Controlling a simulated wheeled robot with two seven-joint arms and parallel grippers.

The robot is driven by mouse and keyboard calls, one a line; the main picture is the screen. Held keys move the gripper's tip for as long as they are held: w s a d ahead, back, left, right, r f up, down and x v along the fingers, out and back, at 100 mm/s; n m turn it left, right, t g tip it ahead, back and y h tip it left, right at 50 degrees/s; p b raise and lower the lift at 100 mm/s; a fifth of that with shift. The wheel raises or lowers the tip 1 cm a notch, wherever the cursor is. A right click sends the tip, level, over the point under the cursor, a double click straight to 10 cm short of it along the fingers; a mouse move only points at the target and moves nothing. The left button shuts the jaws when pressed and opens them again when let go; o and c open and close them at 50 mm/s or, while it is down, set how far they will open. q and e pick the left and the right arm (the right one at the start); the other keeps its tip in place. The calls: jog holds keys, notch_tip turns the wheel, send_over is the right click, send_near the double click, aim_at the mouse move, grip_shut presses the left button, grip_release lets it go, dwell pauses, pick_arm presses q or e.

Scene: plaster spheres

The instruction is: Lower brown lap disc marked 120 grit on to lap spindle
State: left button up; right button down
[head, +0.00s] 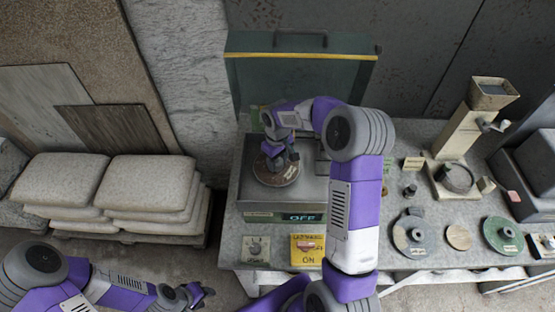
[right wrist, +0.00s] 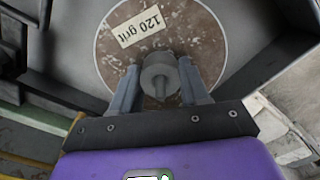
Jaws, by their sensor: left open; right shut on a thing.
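The brown lap disc (head: 285,179) lies level inside the grey open-topped lap machine (head: 283,203) with the OFF display. In the right wrist view the disc (right wrist: 196,45) carries a pale "120 grit" label (right wrist: 140,26) and a grey hub (right wrist: 160,78) at its middle. My right gripper (head: 281,158) is above the disc. In the right wrist view its fingers (right wrist: 160,88) stand on both sides of the hub, shut on it. The spindle is hidden under the disc, so I cannot tell whether the disc touches it. My left gripper (head: 207,291) is open and empty, low at the left.
A raised dark green lid (head: 300,80) stands behind the machine. On the bench to the right are a dark disc (head: 402,238), a small tan disc (head: 458,237), a green disc (head: 495,231) and a beige hopper device (head: 457,120). A yellow card (head: 307,256) lies in front. Sacks (head: 150,170) are stacked left.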

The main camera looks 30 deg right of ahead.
jog(key=shift+f+b, duration=0.35)
jog(key=shift+f, duration=0.2)
jog(key=shift+c, duration=2.4)
grip_release()
jog(key=shift+r+p, duration=1.45)
jog(key=shift+r, duration=0.55)
